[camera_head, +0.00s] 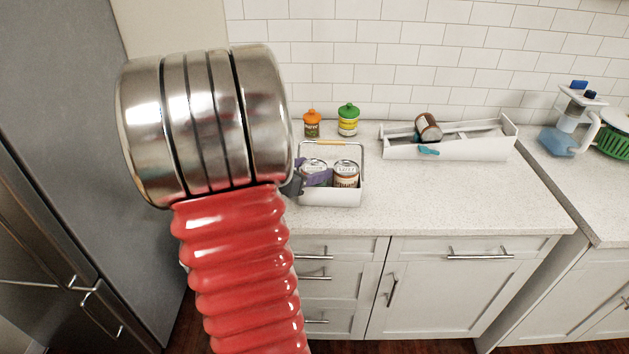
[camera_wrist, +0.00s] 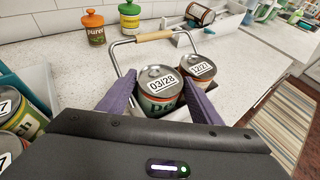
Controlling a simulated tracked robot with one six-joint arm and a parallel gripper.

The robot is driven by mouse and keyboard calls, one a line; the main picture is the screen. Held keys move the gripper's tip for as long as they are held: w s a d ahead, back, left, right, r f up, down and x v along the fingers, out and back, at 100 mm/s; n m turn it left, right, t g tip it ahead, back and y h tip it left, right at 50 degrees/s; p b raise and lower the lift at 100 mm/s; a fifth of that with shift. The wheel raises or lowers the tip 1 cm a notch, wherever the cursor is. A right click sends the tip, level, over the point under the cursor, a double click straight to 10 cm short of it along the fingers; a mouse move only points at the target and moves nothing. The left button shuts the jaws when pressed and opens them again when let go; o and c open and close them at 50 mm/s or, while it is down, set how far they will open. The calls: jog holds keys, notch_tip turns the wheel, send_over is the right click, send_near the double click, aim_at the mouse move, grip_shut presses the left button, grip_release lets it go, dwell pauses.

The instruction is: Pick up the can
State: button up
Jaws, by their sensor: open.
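A can (camera_wrist: 160,82) with a silver lid marked 03/28 stands upright in a white caddy (camera_head: 332,197) with a wooden-topped handle. My gripper (camera_wrist: 158,78) is open, its purple fingers on either side of this can in the wrist view; whether they touch it I cannot tell. In the head view my gripper (camera_head: 308,178) reaches the caddy from the left and partly covers the can (camera_head: 314,163). A second upright can (camera_head: 346,174) stands to its right in the caddy, also seen in the wrist view (camera_wrist: 198,66).
An orange-lidded jar (camera_head: 312,124) and a green-lidded jar (camera_head: 348,120) stand behind the caddy. A white tray (camera_head: 455,150) at right holds a tipped can (camera_head: 428,127). More cans (camera_wrist: 22,120) sit near at left beside a teal edge. The counter before the tray is clear.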

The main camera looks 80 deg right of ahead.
jog(key=shift+c, duration=0.3)
jog(key=c, duration=1.3)
jog(key=shift+r, duration=0.2)
jog(key=shift+c, duration=0.2)
notch_tip(320, 180, up, 18)
jog(key=shift+f, duration=0.15)
jog(key=shift+s, duration=0.1)
